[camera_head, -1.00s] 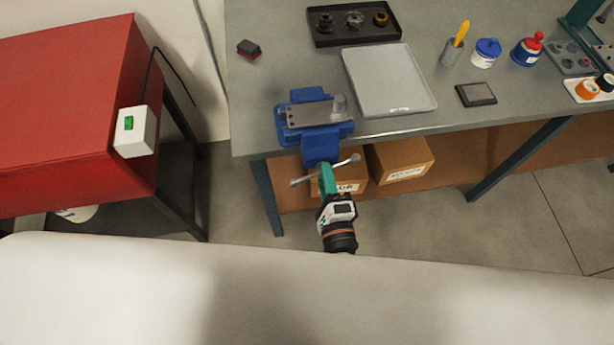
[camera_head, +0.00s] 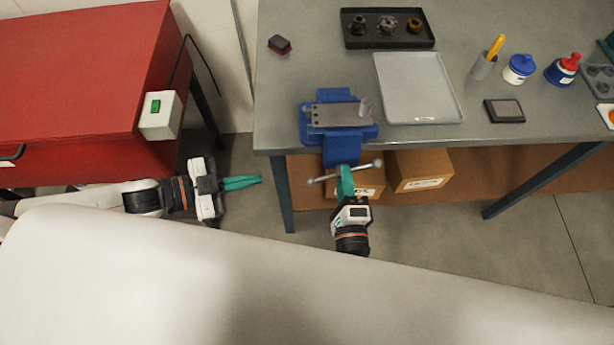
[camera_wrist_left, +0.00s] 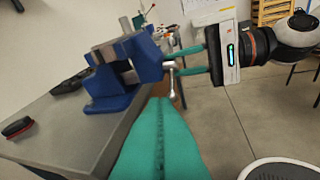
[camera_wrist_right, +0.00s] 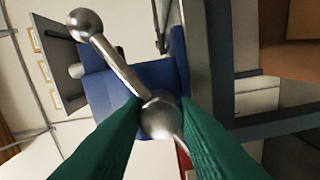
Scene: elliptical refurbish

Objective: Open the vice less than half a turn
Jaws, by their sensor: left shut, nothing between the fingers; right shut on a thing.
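The blue vice (camera_head: 340,120) is mounted at the front edge of the grey workbench, with its screw end facing me. Its metal handle bar (camera_head: 372,164) has ball ends and lies across the screw, slightly tilted, right end higher. My right gripper (camera_head: 345,180) is at the handle's middle. In the right wrist view its green fingers (camera_wrist_right: 160,125) are shut on the bar near the round hub, and one ball end (camera_wrist_right: 84,25) sticks out. My left gripper (camera_head: 258,180) is shut and empty, left of the vice and apart from it. The left wrist view shows the vice (camera_wrist_left: 125,65) ahead.
A red cabinet (camera_head: 80,80) with a white switch box (camera_head: 160,115) stands at the left, near my left arm. The bench holds a grey tray (camera_head: 420,88), a black tray (camera_head: 388,42) and several bottles. Cardboard boxes (camera_head: 420,168) sit on the lower shelf.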

